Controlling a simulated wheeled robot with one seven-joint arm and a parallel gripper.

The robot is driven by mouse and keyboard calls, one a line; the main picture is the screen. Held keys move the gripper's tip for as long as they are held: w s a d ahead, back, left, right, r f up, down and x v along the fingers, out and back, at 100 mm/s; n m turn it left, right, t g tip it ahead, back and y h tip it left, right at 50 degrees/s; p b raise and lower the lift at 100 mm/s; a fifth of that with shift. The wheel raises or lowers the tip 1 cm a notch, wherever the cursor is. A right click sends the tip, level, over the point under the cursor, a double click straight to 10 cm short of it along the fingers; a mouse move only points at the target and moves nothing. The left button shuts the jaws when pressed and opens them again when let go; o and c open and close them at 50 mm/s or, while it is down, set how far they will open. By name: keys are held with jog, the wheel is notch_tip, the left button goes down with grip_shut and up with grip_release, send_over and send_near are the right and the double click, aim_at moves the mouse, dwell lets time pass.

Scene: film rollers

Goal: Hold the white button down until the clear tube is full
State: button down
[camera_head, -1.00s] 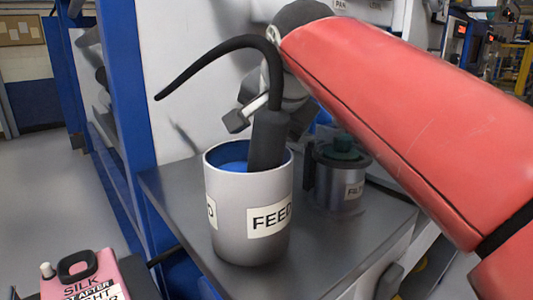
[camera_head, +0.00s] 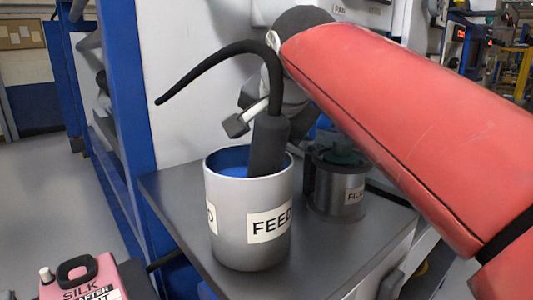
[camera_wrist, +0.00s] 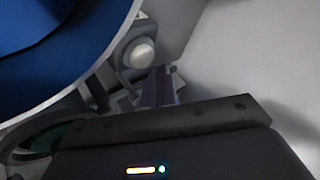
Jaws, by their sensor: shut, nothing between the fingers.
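In the wrist view, a round white button (camera_wrist: 139,52) sits on a grey mount near the top middle. My gripper (camera_wrist: 160,82) is shut and empty. Its dark fingertips point up the picture, just below and right of the button. A small gap shows between them in the picture; I cannot tell the depth or any contact. I cannot make out the clear tube in either view.
A grey FEED pot (camera_head: 228,218) with blue inside stands on the metal shelf (camera_head: 186,207); a black pump and hose (camera_head: 266,150) rise from it. A dark lidded jug (camera_head: 335,188) stands behind right. A pink container (camera_head: 107,272) is lower left.

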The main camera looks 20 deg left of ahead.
dwell(0.8)
jog(key=shift+f+b, duration=0.35)
jog(key=shift+f, duration=0.1)
jog(key=shift+f+b, duration=0.35)
jog(key=shift+f, duration=0.15)
dwell(2.0)
dwell(0.8)
jog(key=shift+r+p, duration=0.85)
jog(key=shift+r, duration=0.05)
notch_tip(320, 180, up, 5)
jog(key=p, duration=0.5)
jog(key=shift+r, duration=0.15)
